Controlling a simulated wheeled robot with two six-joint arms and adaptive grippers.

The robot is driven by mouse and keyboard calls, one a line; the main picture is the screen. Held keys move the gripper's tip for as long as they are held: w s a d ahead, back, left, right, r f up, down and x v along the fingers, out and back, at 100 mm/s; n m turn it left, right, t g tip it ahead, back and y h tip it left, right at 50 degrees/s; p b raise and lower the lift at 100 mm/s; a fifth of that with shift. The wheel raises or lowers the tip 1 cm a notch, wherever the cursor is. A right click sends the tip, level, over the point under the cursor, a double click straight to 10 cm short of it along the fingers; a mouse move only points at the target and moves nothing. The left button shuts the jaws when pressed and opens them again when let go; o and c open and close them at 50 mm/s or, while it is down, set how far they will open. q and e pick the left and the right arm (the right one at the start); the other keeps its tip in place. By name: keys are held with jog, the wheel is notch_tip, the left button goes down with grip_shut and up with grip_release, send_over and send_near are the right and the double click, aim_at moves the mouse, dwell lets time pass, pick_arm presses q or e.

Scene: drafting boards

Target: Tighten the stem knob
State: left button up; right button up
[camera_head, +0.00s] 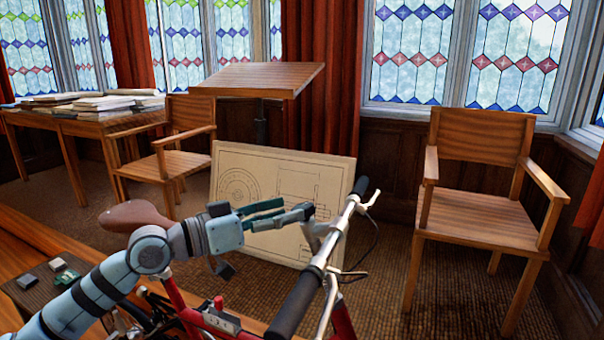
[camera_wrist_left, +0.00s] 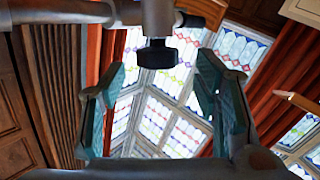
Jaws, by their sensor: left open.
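The stem knob (camera_wrist_left: 157,54) is a small black knob hanging on a short post at the top centre of the left wrist view. It sits on the metal stem (camera_wrist_left: 158,18) of the bicycle handlebar (camera_head: 318,262). My left gripper (camera_head: 297,212) is at the stem in the head view, reaching in from the left. In the left wrist view its green-padded fingers (camera_wrist_left: 163,78) are spread wide and empty, one on each side of the knob and apart from it. The knob cannot be made out in the head view. My right gripper is out of view.
The red bicycle (camera_head: 175,295) with its brown saddle (camera_head: 135,215) stands below my left arm. A drawing board (camera_head: 285,200) leans close behind the handlebar. Wooden chairs (camera_head: 480,210), a drafting table (camera_head: 258,78) and a paper-laden table (camera_head: 85,125) stand further back.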

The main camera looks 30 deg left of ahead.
aim_at(303, 205)
pick_arm(q)
jog(key=p+x, duration=0.2)
jog(key=x, duration=0.1)
jog(key=shift+w+d+r, duration=0.2)
jog(key=shift+d, duration=0.05)
jog(key=shift+w+d+f+p, duration=0.25)
jog(key=shift+w+d+p, duration=0.1)
jog(key=shift+w, duration=0.1)
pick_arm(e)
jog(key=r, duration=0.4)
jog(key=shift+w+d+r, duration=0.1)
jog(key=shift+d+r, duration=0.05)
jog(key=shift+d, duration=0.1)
